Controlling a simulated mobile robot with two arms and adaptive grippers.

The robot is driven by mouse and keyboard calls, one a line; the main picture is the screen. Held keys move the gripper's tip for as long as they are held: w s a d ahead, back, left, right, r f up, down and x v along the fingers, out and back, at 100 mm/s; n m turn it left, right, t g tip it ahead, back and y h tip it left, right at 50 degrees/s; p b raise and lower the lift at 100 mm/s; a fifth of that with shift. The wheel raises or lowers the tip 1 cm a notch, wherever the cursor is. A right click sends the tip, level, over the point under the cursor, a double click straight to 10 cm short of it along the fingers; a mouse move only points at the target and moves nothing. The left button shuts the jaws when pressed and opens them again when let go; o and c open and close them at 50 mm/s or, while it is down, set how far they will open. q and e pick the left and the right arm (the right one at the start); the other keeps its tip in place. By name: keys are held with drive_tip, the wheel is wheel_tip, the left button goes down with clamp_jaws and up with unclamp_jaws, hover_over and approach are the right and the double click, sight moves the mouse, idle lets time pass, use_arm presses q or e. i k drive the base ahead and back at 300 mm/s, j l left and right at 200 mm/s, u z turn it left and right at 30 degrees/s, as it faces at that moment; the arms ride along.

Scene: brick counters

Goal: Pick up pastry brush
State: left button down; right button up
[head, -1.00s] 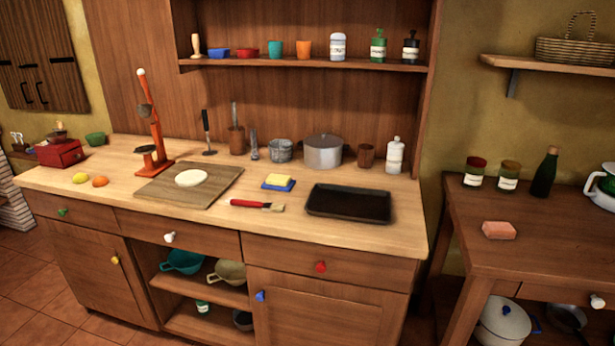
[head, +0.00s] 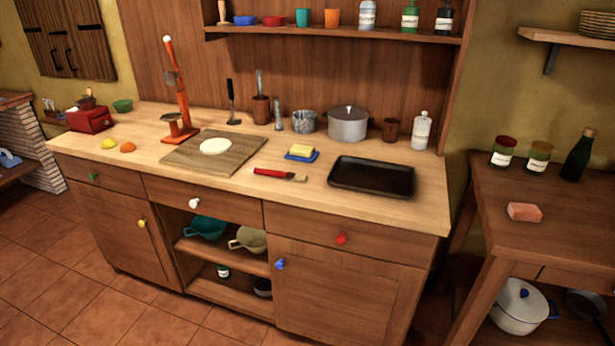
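The pastry brush (head: 279,174) has a red handle and a pale bristle head. It lies flat on the wooden counter (head: 235,187), near the front edge, with its handle to the left and its bristles to the right. It is between the cutting board (head: 190,158) and the black baking tray (head: 372,192), apart from both. Neither of my grippers shows in the head view.
A butter block on a blue dish (head: 301,157) sits just behind the brush. An orange press (head: 183,120), a lidded pot (head: 348,129) and a white mill (head: 421,134) stand farther back. Floor (head: 130,325) before the counter is clear.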

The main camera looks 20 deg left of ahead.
sight(291, 177)
drive_tip(key=i+j+z, duration=0.1)
drive_tip(key=j+z, duration=0.85)
